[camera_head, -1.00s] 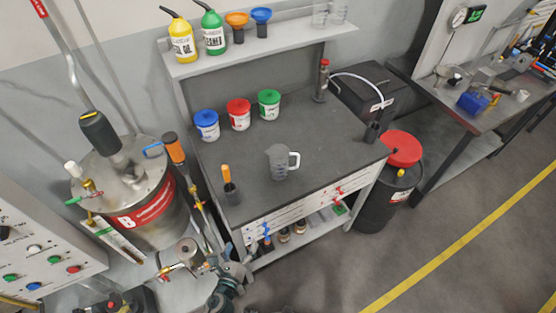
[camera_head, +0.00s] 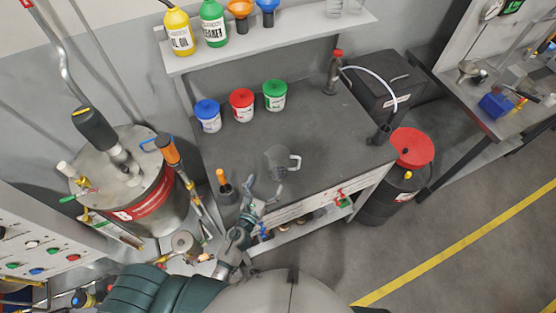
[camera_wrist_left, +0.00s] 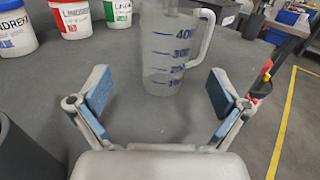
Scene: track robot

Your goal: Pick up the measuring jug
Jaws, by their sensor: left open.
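The measuring jug (camera_head: 279,161) is clear with a handle on its right side. It stands upright on the dark grey workbench (camera_head: 325,135), near its front edge. In the left wrist view the jug (camera_wrist_left: 170,50) shows blue scale marks and stands just beyond the fingertips. My left gripper (camera_head: 264,197) is at the front of the bench, just in front of the jug. In the left wrist view my left gripper (camera_wrist_left: 157,92) is open and empty, its blue-padded fingers spread either side of the jug's line. My right gripper is not in view.
Tubs with blue (camera_head: 207,115), red (camera_head: 242,104) and green (camera_head: 275,95) lids stand behind the jug. A dark holder with an orange-handled tool (camera_head: 226,187) stands left of my left gripper. Bench space right of the jug is clear.

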